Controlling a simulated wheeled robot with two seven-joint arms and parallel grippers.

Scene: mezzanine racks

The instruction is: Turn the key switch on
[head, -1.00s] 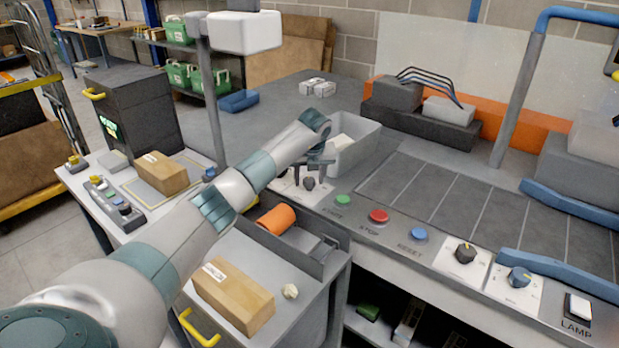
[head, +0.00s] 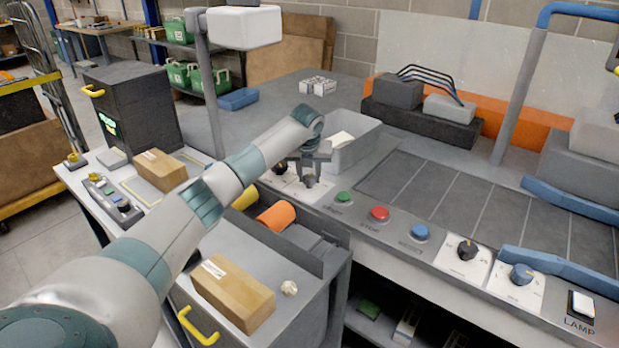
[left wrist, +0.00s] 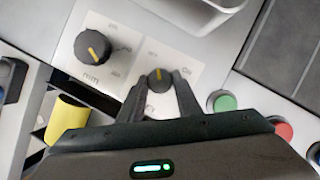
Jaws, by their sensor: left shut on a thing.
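The switch knob (head: 309,183), which I take for the key switch, is on a white plate at the left part of the console front. In the left wrist view the knob (left wrist: 159,86) is dark with a yellow mark pointing up toward the plate's far edge. The word ON is printed up and to its right; other lettering is partly hidden by my fingers. My left gripper (head: 310,177) comes down from above, with one finger on each side of the knob, shut on it. My right gripper is in neither view.
Another dark knob (left wrist: 92,47) with a yellow mark is just left of the switch. Green (head: 344,198), red (head: 380,213) and blue (head: 419,232) buttons line the panel to the right, then two more knobs. A grey bin (head: 352,150) stands close behind the gripper.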

